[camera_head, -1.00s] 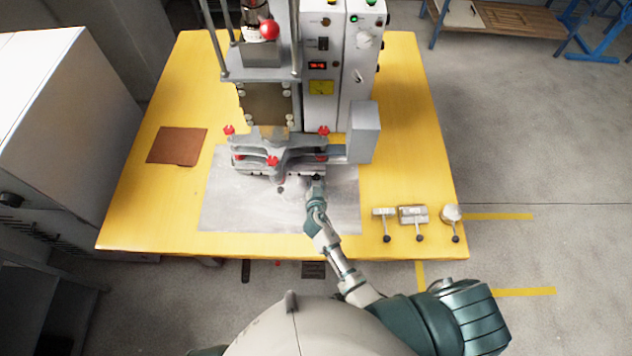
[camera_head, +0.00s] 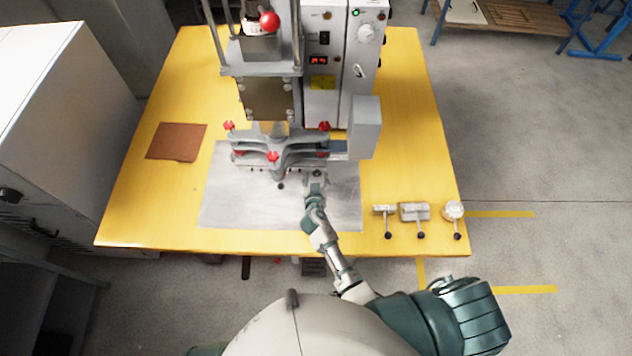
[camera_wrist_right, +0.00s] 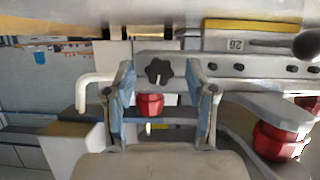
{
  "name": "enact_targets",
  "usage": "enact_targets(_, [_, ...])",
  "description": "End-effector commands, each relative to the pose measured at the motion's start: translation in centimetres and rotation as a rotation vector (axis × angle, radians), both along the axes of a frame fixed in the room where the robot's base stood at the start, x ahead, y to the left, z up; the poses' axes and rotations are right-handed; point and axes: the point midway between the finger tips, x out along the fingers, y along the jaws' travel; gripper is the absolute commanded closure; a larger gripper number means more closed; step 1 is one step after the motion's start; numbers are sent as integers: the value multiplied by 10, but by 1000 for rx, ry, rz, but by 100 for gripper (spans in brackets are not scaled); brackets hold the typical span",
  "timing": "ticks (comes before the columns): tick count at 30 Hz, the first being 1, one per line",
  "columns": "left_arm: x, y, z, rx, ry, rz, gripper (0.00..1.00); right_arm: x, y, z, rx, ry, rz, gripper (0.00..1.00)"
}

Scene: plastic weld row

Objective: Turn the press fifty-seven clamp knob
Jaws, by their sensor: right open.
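The press (camera_head: 280,148) stands on the yellow table, with red knobs (camera_head: 272,156) on its grey clamp frame. In the right wrist view, a black star-shaped knob (camera_wrist_right: 159,71) sits on a pale bar, framed between my fingertips. A red knob (camera_wrist_right: 150,104) shows below it, also between the fingers. My right gripper (camera_head: 316,178) is at the press's lower front edge, over the grey plate. It also shows in the right wrist view (camera_wrist_right: 163,88), open and empty, with no visible contact with the black knob. I cannot tell which knob belongs to press fifty-seven. My left gripper is out of view.
A bigger red knob (camera_wrist_right: 274,142) and a dark ball handle (camera_wrist_right: 307,45) are right of the fingers. A white bent rod (camera_wrist_right: 92,88) is close left. Small metal clamps (camera_head: 413,212) lie at the table's front right. A brown sheet (camera_head: 176,142) lies at left.

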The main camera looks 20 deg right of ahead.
Motion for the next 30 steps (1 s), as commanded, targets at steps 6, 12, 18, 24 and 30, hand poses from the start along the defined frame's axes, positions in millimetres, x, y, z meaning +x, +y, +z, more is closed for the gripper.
enact_targets(6, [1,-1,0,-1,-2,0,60,-30,10,11,5,2,-1,44])
enact_targets(12, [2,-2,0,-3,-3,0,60,-70,23,28,3,2,1,44])
enact_targets(18, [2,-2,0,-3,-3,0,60,-97,31,40,1,2,1,44])
enact_targets(24, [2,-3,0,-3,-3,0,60,-104,33,44,0,1,0,44])
enact_targets(30, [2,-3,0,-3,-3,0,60,-104,33,44,0,1,0,44])
